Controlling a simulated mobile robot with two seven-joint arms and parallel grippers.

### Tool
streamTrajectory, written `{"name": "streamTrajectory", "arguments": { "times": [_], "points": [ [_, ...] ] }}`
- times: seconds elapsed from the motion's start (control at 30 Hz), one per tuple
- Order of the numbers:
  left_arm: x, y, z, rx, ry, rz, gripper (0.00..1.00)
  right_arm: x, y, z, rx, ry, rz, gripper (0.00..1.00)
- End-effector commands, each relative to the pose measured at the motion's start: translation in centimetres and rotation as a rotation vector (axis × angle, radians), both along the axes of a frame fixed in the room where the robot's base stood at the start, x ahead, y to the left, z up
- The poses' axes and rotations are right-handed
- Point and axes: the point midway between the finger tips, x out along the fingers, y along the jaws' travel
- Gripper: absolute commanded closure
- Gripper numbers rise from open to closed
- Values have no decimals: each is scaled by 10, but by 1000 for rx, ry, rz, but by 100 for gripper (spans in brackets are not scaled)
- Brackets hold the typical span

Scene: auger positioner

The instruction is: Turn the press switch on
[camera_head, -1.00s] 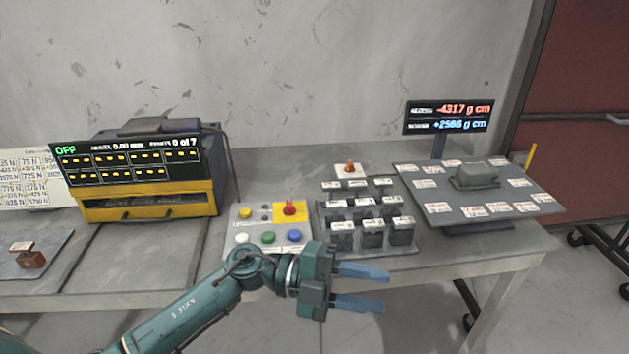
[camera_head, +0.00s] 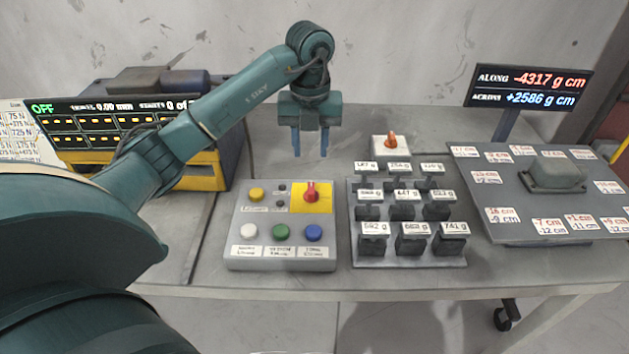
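The control panel (camera_head: 243,212) is a grey box lying on the bench. A red rotary switch (camera_head: 311,192) sits on its yellow plate at the upper right. My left gripper (camera_head: 311,152) hangs fingers down above and behind the red switch in the picture. Its two blue fingers are apart with nothing between them, and they do not touch the panel. The press display (camera_head: 100,117) at the left reads OFF in green; my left arm covers its right part. My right gripper is not in view.
The panel also has yellow (camera_head: 256,194), white (camera_head: 249,232), green (camera_head: 281,232) and blue (camera_head: 313,232) buttons. A rack of labelled weights (camera_head: 352,250) stands close to its right. An orange-topped piece (camera_head: 391,143) is behind the rack. A tilted plate (camera_head: 510,215) is at the right.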

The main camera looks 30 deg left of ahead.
Motion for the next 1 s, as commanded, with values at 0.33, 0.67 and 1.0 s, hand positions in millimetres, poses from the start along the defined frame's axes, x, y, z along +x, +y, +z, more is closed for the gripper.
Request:
{"name": "streamTrajectory", "arguments": {
  "times": [0.33,0.67,1.0],
  "points": [
    [-1,-1,-74,-4,6,-2,64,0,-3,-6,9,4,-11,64],
    [0,-1,-107,-4,0,-3,64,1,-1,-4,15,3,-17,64],
    [0,-1,-109,-4,0,-3,68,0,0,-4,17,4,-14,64]
  ]
}}
